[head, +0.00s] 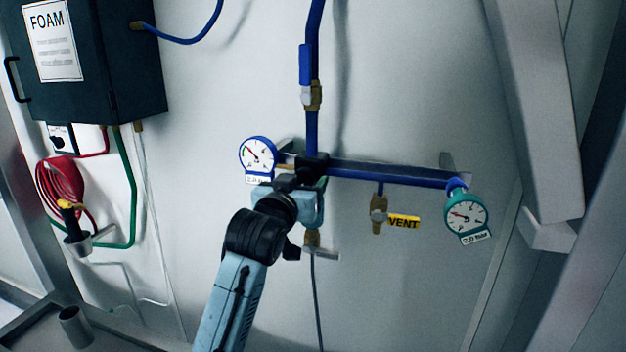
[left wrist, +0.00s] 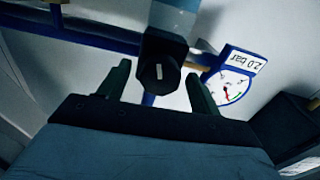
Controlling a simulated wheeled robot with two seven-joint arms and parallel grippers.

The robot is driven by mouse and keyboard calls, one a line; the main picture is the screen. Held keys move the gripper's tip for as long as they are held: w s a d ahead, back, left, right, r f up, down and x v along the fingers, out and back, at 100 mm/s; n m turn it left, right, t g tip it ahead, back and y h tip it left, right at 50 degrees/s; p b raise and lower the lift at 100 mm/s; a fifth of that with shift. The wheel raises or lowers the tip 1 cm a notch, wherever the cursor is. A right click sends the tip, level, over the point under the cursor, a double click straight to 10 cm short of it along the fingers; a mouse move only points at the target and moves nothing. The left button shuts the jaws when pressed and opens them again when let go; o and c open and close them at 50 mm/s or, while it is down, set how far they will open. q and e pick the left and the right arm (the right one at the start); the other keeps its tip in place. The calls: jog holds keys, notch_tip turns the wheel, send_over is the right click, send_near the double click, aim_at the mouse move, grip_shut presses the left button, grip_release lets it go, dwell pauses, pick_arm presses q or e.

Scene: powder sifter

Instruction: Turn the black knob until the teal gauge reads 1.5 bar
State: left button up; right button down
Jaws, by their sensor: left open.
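The black knob (left wrist: 158,74) sits between the two fingers of my left gripper (left wrist: 157,80) in the left wrist view, with a gap on both sides. A pale mark shows on its face. In the head view the knob (head: 313,166) is on the blue pipe junction, partly hidden by my left gripper (head: 306,182). The left gripper is open. The teal gauge (head: 466,213) hangs at the right end of the blue pipe; its needle points left and slightly up, but its scale is too small to read. My right gripper is not in view.
A blue gauge (head: 258,155) is left of the knob; its plate reads 2.0 bar in the left wrist view (left wrist: 243,62). A dark FOAM box (head: 110,60) is at upper left.

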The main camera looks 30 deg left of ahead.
pick_arm(q)
jog(key=shift+w, duration=0.1)
jog(key=shift+c, duration=0.2)
jog(key=c, duration=0.9)
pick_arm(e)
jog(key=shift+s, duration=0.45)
pick_arm(q)
jog(key=shift+n, duration=0.4)
jog(key=n, duration=0.2)
jog(key=shift+n, duration=2.5)
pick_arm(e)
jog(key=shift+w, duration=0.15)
